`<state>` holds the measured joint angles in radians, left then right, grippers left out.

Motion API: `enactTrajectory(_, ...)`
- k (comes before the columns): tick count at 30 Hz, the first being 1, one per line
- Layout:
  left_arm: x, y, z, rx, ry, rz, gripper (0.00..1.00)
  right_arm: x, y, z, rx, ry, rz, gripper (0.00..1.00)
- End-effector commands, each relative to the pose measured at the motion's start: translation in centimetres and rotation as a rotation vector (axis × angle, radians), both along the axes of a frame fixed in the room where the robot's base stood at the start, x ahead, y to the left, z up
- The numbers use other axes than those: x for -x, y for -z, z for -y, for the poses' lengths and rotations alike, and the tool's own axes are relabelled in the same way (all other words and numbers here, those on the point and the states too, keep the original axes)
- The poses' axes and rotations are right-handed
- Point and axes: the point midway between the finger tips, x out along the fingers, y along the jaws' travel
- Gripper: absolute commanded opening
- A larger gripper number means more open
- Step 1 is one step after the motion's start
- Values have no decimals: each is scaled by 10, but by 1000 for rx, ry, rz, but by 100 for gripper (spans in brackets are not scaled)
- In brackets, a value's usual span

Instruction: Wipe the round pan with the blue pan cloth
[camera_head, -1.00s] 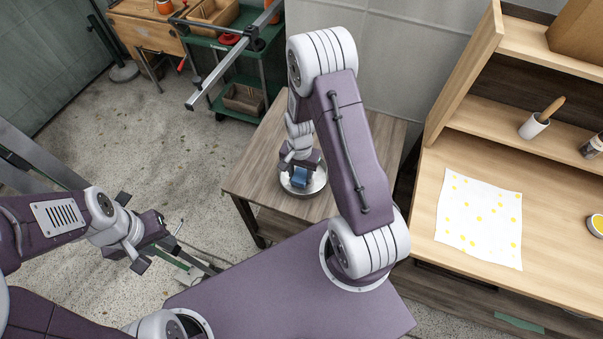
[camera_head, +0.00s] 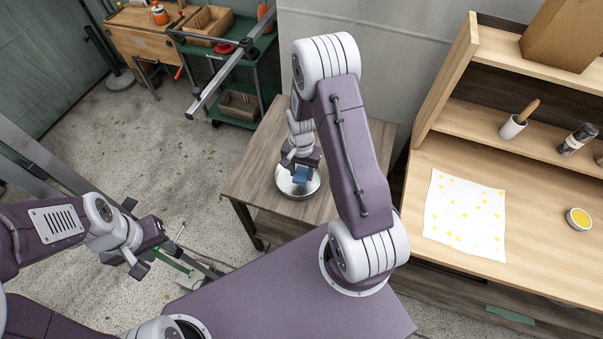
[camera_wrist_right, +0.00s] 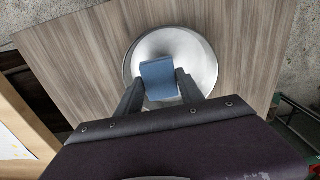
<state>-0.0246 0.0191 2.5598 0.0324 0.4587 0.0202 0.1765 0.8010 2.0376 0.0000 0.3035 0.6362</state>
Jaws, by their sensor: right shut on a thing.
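The round pan (camera_head: 311,188) is a shiny metal dish on the small wooden table. It also shows in the right wrist view (camera_wrist_right: 205,60). The blue pan cloth (camera_head: 300,175) is held in my right gripper (camera_head: 301,168), over the pan. In the right wrist view the cloth (camera_wrist_right: 159,76) sits between the two fingertips and covers part of the pan's inside. I cannot tell for sure whether the cloth touches the pan's bottom. My left gripper (camera_head: 160,252) is away from the table at the lower left, over the floor, with its fingers apart and nothing seen between them.
The small wooden table (camera_head: 258,165) has bare room left of the pan. A wooden bench (camera_head: 400,235) at the right bears a yellow-dotted sheet (camera_head: 465,215) and a yellow-filled bowl (camera_head: 579,219). A green cart (camera_head: 262,72) stands at the back.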

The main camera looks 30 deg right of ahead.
Motion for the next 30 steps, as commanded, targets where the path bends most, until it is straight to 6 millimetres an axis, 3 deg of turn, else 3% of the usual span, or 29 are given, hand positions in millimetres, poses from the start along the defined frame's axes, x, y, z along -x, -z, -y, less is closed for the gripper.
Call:
enactTrajectory(1,0,-9,0,0,0,0,36,-1,-9,1,1,0,1,6)
enactTrajectory(12,0,-34,0,0,0,0,36,-4,-38,4,0,-5,0,6)
enactTrajectory(30,0,-33,0,0,0,0,36,-4,-38,4,0,-5,0,6)
